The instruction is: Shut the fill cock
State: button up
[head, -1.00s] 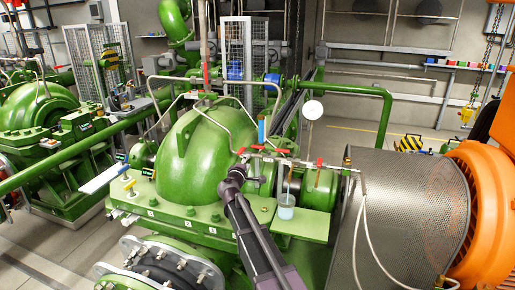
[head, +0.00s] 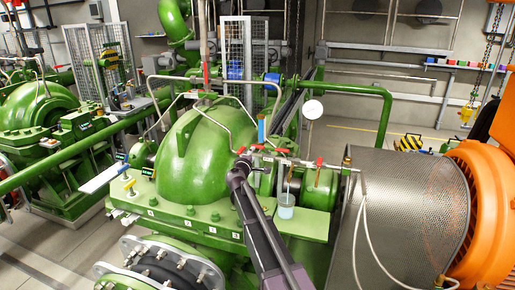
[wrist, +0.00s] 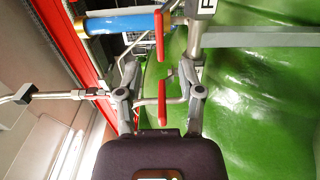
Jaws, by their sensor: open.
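Several red-handled cocks sit on the thin pipework by the green pump casing (head: 200,150). In the wrist view, one red lever (wrist: 162,103) lies between my gripper's fingers, with a visible gap on each side. My gripper (wrist: 160,72) is open and empty. In the head view, it (head: 243,160) is at the casing's right side, just below the pipework.
A blue cylinder (head: 261,130) stands above the pipework. A clear cup with liquid (head: 286,208) sits on a green ledge (head: 312,228) to the right.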

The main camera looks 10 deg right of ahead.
aim_at(257, 147)
jog(key=x, duration=0.7)
jog(key=shift+w+d, duration=0.15)
jog(key=shift+w, duration=0.1)
grip_shut()
